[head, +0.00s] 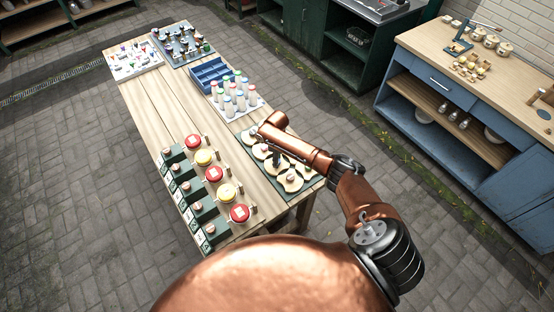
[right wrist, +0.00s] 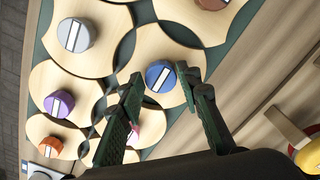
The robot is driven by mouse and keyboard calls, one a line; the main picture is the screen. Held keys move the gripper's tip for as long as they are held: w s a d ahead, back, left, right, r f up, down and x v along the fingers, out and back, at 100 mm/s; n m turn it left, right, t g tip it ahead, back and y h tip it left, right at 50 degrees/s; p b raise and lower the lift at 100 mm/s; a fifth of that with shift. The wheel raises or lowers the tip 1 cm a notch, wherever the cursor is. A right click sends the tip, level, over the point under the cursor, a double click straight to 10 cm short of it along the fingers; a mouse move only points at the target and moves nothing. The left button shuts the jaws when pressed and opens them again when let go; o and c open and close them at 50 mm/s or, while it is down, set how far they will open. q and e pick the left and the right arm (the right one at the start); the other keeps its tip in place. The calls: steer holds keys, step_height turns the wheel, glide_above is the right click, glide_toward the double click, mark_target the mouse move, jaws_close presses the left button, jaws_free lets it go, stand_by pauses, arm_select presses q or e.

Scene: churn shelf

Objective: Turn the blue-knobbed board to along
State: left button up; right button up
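The blue-knobbed board (right wrist: 168,98) is a pale wooden piece on a dark green panel (right wrist: 123,48), seen in the right wrist view. Its blue knob (right wrist: 160,76) carries a white bar that runs diagonally in that picture. My right gripper (right wrist: 160,74) is open, with one fingertip on each side of the blue knob and narrow gaps showing. I cannot tell whether either finger touches the knob. In the head view my right arm reaches over the panel (head: 313,184) and hides the blue knob. My left gripper is not in view.
Neighbouring boards have a grey knob (right wrist: 76,35), a purple knob (right wrist: 59,103) and an orange knob (right wrist: 50,147), close around. Red and yellow buttons (head: 214,174) line the table (head: 150,110) to the left. A tray of bottles (head: 236,95) stands behind.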

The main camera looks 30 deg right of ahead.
steer(key=shift+o, duration=1.3)
step_height(320, 180, up, 12)
